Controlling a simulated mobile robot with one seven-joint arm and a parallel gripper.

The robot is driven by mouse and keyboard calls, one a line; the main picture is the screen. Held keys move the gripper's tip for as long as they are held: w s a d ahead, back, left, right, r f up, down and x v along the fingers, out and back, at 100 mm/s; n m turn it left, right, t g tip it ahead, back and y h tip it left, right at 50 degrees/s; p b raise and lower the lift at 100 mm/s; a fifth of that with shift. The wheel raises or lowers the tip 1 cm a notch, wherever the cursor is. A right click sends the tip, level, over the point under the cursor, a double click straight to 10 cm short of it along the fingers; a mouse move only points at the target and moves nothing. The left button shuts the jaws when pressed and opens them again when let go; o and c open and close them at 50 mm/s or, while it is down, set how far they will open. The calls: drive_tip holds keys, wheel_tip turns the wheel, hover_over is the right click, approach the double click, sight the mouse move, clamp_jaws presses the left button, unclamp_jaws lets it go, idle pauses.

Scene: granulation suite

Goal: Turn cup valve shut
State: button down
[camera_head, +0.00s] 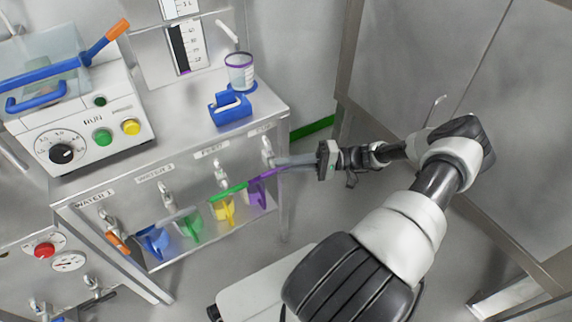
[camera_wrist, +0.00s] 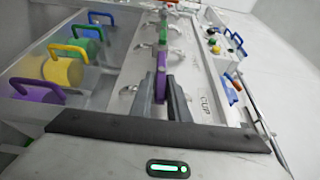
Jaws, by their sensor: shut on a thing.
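The cup valve (camera_head: 267,150) is the rightmost tap on the bench front, and its "CUP" label (camera_wrist: 203,105) shows in the wrist view. Its purple handle (camera_head: 262,174) points sideways, to the left and slightly down, in the head view. My gripper (camera_head: 286,163) reaches in from the right at the valve. In the wrist view the purple handle (camera_wrist: 161,72) stands between the two dark fingers of my gripper (camera_wrist: 162,92), which are shut on it. A clear cup with a purple rim (camera_head: 240,70) stands above the bench top by a blue holder (camera_head: 230,109).
Blue, green, yellow and purple jugs stand below. A control box (camera_head: 85,125) sits on the bench. A metal frame (camera_head: 345,75) rises at right.

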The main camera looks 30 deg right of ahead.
idle(0.3)
drive_tip(key=c, duration=1.7)
unclamp_jaws()
drive_tip(key=v, duration=1.7)
drive_tip(key=shift+d, duration=0.2)
